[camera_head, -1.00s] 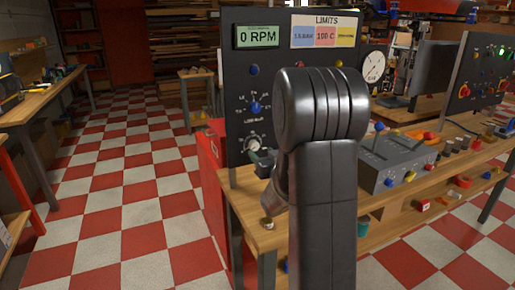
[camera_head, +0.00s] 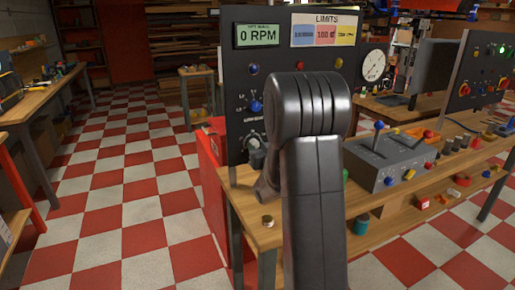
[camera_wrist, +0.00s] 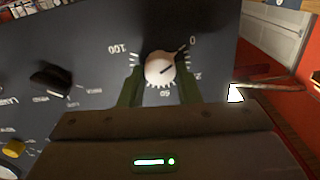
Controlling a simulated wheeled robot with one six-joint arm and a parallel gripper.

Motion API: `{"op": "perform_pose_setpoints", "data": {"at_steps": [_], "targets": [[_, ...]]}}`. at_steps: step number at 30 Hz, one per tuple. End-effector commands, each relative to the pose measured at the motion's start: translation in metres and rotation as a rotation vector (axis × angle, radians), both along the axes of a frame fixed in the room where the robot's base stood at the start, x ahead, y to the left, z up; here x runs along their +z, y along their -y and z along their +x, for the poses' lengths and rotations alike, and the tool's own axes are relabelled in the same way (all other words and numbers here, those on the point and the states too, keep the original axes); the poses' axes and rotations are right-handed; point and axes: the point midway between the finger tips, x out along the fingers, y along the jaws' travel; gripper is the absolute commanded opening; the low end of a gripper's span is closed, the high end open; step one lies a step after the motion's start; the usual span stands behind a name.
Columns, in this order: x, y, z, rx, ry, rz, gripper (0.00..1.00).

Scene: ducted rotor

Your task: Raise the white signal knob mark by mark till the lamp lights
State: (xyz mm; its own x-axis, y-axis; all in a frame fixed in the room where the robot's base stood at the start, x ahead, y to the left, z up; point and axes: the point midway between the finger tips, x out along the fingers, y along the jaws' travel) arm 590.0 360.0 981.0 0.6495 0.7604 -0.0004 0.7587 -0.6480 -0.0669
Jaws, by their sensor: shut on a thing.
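The white knob (camera_wrist: 160,68) sits on the dark panel inside a dial marked from 0 to 100. Its dark pointer line aims up and right, near the 0 end. My gripper (camera_wrist: 160,80) is shut on it, one dark green finger on each side. In the head view my arm hides part of the knob (camera_head: 256,156) and most of the gripper. The display (camera_head: 257,35) on the panel reads 0 RPM. I cannot tell which light on the panel is the signal lamp, and none there looks clearly lit.
A blue selector knob (camera_head: 256,107) is above the white knob on the panel. A black knob (camera_wrist: 50,80) is beside it in the wrist view. A grey lever box (camera_head: 388,160) stands on the bench to the right. Checkered floor (camera_head: 130,200) is open to the left.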

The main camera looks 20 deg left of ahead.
Motion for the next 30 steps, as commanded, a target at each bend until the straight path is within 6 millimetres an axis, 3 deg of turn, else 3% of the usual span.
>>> {"op": "perform_pose_setpoints", "data": {"at_steps": [11,30], "targets": [[-0.0009,0.0002,0.0001,0.001,-0.082,0.073,0.07],[-0.0001,0.0008,0.001,0.0,-0.478,0.411,0.07]]}}
